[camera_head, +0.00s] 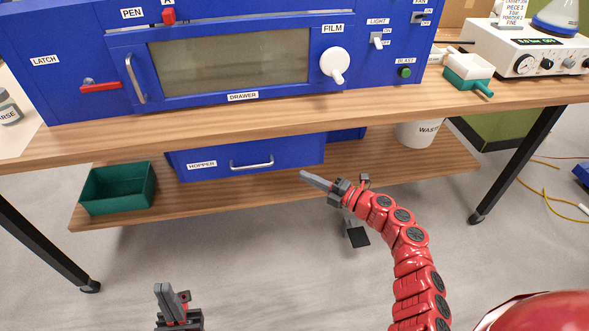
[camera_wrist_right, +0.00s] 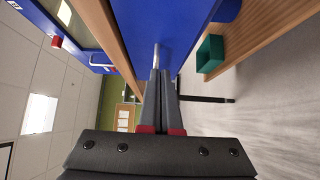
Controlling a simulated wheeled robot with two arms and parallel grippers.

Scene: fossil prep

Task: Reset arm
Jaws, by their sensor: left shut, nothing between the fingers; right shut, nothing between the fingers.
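My right gripper (camera_head: 317,181) is shut and empty on the end of my red arm, in front of the lower shelf and to the lower right of the hopper drawer's handle in the head view. Its two grey fingers (camera_wrist_right: 160,100) lie together in the right wrist view, with nothing between them. My left gripper (camera_head: 170,300) is shut and empty at the bottom left of the head view, over the floor and apart from the bench. Most of my left arm is out of view.
The wooden bench top (camera_head: 300,112) carries a blue cabinet (camera_head: 60,75) with a white film knob (camera_head: 334,64). Below are the blue hopper drawer (camera_head: 290,154), a green bin (camera_head: 118,188) and a white waste bucket (camera_head: 418,133). A dark bench leg (camera_head: 520,160) stands right. Floor in front is mostly clear.

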